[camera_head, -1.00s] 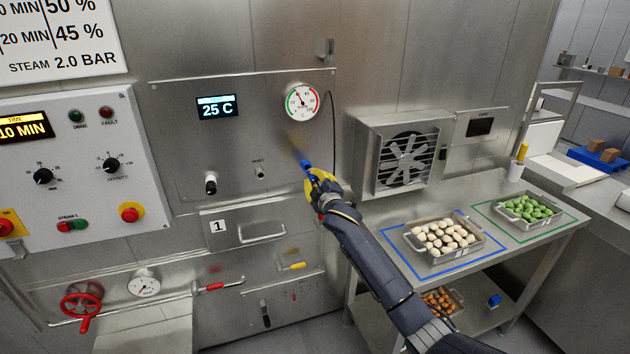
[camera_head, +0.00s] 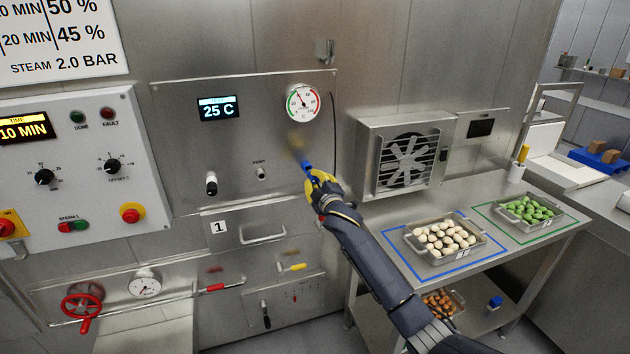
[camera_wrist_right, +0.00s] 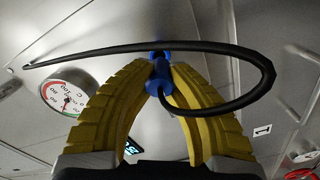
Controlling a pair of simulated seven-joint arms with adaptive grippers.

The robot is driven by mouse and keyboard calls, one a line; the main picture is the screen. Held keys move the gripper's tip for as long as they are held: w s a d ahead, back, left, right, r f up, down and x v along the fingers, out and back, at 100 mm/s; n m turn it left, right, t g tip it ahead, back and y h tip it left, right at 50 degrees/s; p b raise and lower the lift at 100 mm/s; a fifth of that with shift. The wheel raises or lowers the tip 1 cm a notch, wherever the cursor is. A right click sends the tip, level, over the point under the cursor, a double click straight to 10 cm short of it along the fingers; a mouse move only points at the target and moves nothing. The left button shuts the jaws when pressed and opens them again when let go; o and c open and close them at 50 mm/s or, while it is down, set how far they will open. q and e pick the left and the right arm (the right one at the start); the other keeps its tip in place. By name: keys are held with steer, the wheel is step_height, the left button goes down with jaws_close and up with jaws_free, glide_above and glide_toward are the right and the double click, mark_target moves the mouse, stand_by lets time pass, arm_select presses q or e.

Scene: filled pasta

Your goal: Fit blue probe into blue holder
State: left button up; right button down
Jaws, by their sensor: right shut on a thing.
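The blue probe (camera_head: 307,167) is in front of the steel panel, tip toward the panel. My right gripper (camera_head: 318,178) is shut on it. In the right wrist view the probe (camera_wrist_right: 158,88) sits between the yellow fingers of my right gripper (camera_wrist_right: 163,72), and a black cable loops out of it. From the head, I cannot tell whether the probe touches the panel. My left gripper is not in view.
The black cable (camera_head: 335,130) hangs down the panel's right edge. The panel has a display (camera_head: 219,108), a round gauge (camera_head: 303,103) and a knob (camera_head: 211,184). A fan unit (camera_head: 404,160) and a table with trays (camera_head: 441,239) are at the right.

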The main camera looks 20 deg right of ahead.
steer(key=shift+w, duration=1.75)
stand_by(1.6)
steer(key=c, duration=1)
jaws_free()
steer(key=shift+s, duration=3.45)
steer(key=shift+a, duration=0.1)
